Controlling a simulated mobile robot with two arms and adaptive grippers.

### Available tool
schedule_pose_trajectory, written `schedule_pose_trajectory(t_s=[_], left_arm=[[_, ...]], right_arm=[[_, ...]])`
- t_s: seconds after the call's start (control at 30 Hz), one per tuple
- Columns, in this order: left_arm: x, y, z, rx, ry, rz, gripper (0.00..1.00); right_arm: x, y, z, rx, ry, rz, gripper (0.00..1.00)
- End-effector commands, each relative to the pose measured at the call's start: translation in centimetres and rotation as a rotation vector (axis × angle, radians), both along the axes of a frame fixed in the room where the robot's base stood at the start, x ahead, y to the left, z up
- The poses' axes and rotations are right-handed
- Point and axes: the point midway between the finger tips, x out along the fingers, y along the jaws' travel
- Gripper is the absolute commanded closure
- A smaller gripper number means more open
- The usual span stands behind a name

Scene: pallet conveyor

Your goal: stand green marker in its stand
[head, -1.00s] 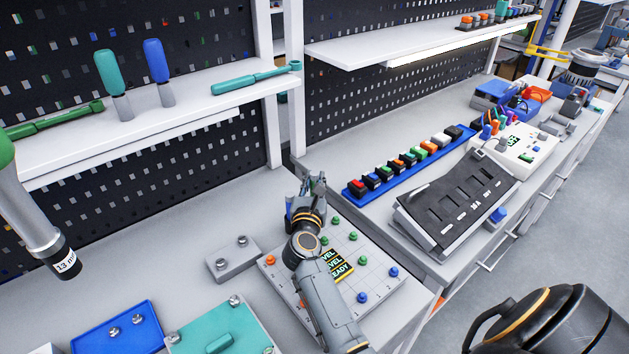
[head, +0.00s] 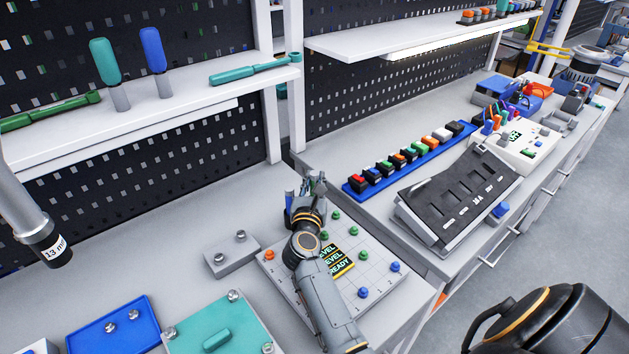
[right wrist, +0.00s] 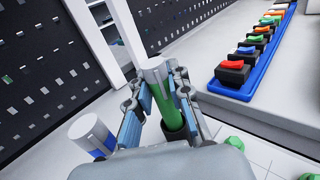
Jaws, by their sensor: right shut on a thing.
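The green marker (right wrist: 166,98) has a pale grey top and a green body. In the right wrist view it stands between the fingers of my right gripper (right wrist: 160,102), which is shut on it. Its lower end meets a dark round sleeve (right wrist: 172,130); I cannot tell how deep it sits there. A blue-and-grey cylinder (right wrist: 92,137) stands just left of the gripper. In the head view my right gripper (head: 306,190) is over the back edge of the pale panel, and the marker is mostly hidden. My left gripper is not in view.
The panel (head: 383,285) carries coloured knobs and a yellow-lettered display. A grey block (head: 232,257) is left of it. A blue tray of switches (head: 352,190) and a sloped black console (head: 455,195) lie right. A tool marked 13 (head: 40,235) hangs at left.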

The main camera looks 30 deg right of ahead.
Motion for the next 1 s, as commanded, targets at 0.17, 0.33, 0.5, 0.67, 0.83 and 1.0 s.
schedule_pose_trajectory(t_s=[0.17,0.33,0.5,0.67,0.83,1.0], left_arm=[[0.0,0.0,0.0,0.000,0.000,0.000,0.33],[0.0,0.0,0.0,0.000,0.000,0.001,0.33],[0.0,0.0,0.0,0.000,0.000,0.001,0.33],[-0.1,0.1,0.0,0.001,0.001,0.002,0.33],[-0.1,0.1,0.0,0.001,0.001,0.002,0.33],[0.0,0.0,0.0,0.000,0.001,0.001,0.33]], right_arm=[[0.0,0.0,0.0,0.000,0.000,0.000,1.00],[0.0,0.0,0.0,0.000,0.000,0.000,0.61],[0.0,0.0,0.0,0.000,0.000,0.000,0.55],[0.0,0.0,0.0,0.001,-0.001,0.000,0.55],[0.0,0.0,1.3,0.003,-0.004,-0.001,0.55],[0.0,0.0,4.5,0.002,-0.008,-0.001,0.55]])
